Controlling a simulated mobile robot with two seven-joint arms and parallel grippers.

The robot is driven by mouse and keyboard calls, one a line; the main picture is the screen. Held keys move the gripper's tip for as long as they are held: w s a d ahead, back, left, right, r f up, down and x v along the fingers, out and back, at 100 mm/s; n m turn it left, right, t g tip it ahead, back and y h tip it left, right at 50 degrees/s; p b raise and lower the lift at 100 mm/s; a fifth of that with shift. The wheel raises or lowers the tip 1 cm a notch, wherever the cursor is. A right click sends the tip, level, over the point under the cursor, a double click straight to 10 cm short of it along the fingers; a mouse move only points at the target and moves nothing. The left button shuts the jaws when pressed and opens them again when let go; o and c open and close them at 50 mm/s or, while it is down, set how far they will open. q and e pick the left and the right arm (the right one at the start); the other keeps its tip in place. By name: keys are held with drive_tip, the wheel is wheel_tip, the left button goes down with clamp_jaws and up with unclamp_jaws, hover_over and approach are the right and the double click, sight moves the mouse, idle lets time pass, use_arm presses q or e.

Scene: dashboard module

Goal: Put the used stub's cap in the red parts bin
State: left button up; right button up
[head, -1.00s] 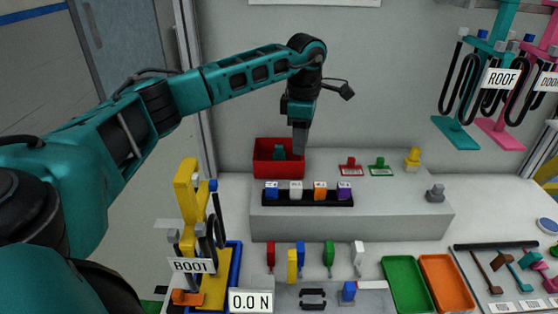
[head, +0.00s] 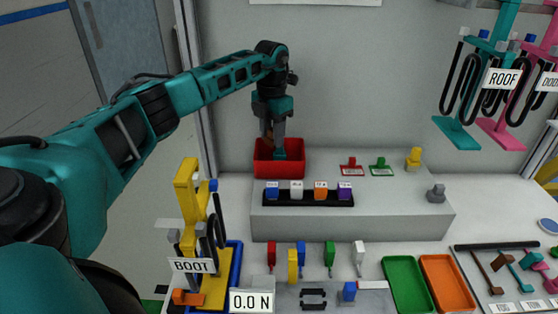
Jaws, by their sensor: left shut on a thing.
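The red parts bin (head: 292,170) stands at the back left, by the left end of the raised grey block. My left gripper (head: 279,148) points down into it, fingers over the bin's opening. It is shut on a small teal piece (head: 282,155) low at the fingertips, inside the bin; the fingers hide part of it. Whether this piece is the used stub's cap, I cannot tell. A black rack (head: 310,204) on the block holds blue (head: 272,190), white (head: 296,188), orange (head: 320,189) and purple (head: 344,190) capped pieces. My right gripper is out of view.
A red stand (head: 351,168), a green stand (head: 379,169), a yellow part (head: 414,158) and a grey part (head: 436,193) are on the block (head: 400,215). The yellow BOOT fixture (head: 186,215) stands front left. Green (head: 405,284) and orange (head: 447,284) trays lie front right.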

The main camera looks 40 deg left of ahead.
use_arm(q)
drive_tip(key=shift+f+b, duration=0.8)
drive_tip(key=shift+f, duration=0.55)
drive_tip(key=o, duration=1.2)
drive_tip(key=shift+o, duration=0.2)
drive_tip(key=shift+r, duration=0.15)
wheel_tip(320, 180, up, 13)
drive_tip(key=shift+f, duration=0.1)
